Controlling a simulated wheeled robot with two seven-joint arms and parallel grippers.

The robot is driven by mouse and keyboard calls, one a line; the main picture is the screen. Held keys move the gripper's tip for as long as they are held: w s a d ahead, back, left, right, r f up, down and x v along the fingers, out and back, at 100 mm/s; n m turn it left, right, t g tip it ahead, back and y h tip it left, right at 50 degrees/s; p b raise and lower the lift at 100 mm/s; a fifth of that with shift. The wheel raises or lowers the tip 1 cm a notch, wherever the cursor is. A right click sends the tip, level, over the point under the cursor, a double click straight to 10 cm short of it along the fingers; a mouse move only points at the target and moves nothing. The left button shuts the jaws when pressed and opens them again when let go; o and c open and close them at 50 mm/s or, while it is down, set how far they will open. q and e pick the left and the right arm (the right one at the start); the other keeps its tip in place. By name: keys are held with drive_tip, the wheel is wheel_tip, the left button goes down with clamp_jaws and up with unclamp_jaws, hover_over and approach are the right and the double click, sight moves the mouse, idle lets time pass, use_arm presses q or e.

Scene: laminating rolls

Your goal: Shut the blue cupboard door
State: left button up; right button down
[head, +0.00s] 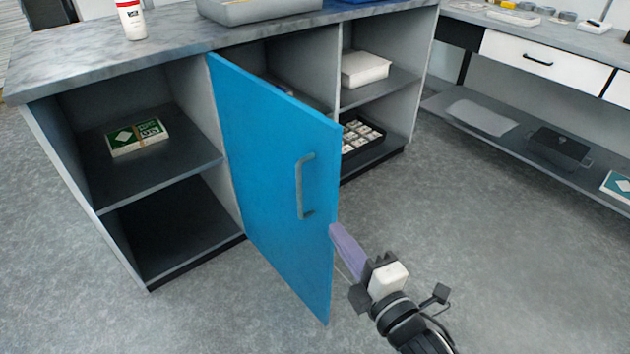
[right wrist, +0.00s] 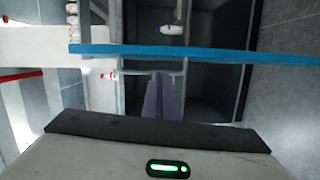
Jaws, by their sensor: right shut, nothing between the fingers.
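The blue cupboard door (head: 262,170) stands ajar, swung out from the middle bay of the cupboard, with its outer face and grey bar handle (head: 300,187) showing. Its hinge side is at the left and its free edge at the right. My right gripper (head: 345,250) is shut and empty, its purple fingers pointing at the free edge, below handle height. I cannot tell whether the fingertips touch the door. In the right wrist view the door shows as a thin blue strip (right wrist: 190,53) just beyond the fingers (right wrist: 162,97). My left gripper is not in view.
The grey worktop (head: 110,55) carries a white-and-red bottle (head: 131,18) and a grey tray (head: 255,10). Open shelves hold a green-and-white box (head: 136,137), a white box (head: 364,69) and a black tray (head: 350,157). Grey floor (head: 480,270) is clear at the right.

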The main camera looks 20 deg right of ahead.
sight(317, 198)
drive_tip(key=shift+n+t, duration=0.3)
drive_tip(key=shift+n, duration=0.3)
drive_tip(key=w, duration=0.3)
drive_tip(key=w+a+r+b, duration=0.1)
drive_tip(key=w, duration=0.6)
drive_tip(key=shift+a+r+b, duration=0.15)
drive_tip(key=shift+a+b, duration=0.05)
drive_tip(key=shift+b, duration=0.15)
drive_tip(key=shift+w, duration=0.1)
